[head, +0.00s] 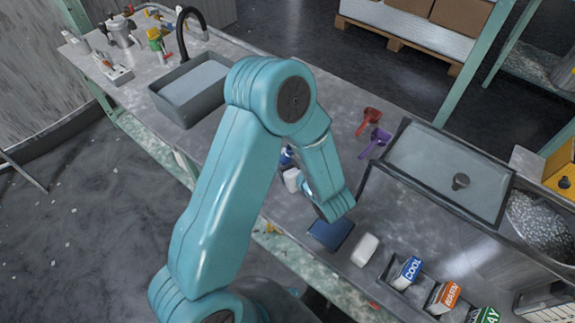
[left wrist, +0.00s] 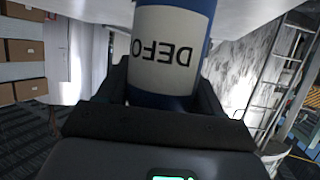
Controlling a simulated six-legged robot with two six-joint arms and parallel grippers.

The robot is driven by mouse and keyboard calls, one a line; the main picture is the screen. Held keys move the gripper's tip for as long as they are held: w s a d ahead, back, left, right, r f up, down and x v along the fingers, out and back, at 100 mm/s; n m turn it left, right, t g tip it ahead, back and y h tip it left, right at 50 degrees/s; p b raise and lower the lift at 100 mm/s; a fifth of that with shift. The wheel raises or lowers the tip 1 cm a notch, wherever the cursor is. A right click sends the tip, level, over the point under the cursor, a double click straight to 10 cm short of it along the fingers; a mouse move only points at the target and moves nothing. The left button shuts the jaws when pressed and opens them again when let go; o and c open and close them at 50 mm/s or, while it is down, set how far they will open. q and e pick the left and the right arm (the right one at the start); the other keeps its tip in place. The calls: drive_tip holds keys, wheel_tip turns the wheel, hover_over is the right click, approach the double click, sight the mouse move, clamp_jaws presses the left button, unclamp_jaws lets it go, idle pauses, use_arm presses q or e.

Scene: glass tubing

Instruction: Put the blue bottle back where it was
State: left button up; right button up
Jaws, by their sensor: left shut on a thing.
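The blue bottle (left wrist: 170,55) has a white label with "DEFO" upside down in the left wrist view. It stands between the dark fingers of my left gripper (left wrist: 163,88), which is shut on it. In the head view my left arm covers most of the gripper. A small blue and white part, likely the bottle (head: 290,178), shows just left of the forearm, over the bench. I cannot tell there whether its base touches the bench. My right gripper is not in view.
A dark blue pad (head: 330,232) and a white block (head: 365,249) lie near the bench front. A COOL box (head: 407,271) and WARM box (head: 446,296) stand right. Red (head: 369,120) and purple (head: 374,141) scoops lie behind. A glass-lidded tank (head: 440,165) and a sink (head: 190,92) flank the arm.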

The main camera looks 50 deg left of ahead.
use_arm(q)
wheel_tip(320, 180, down, 3)
drive_tip(key=shift+w+a+r, duration=0.1)
drive_tip(key=shift+b, duration=0.3)
drive_tip(key=o, duration=1.1)
drive_tip(key=shift+o, duration=0.2)
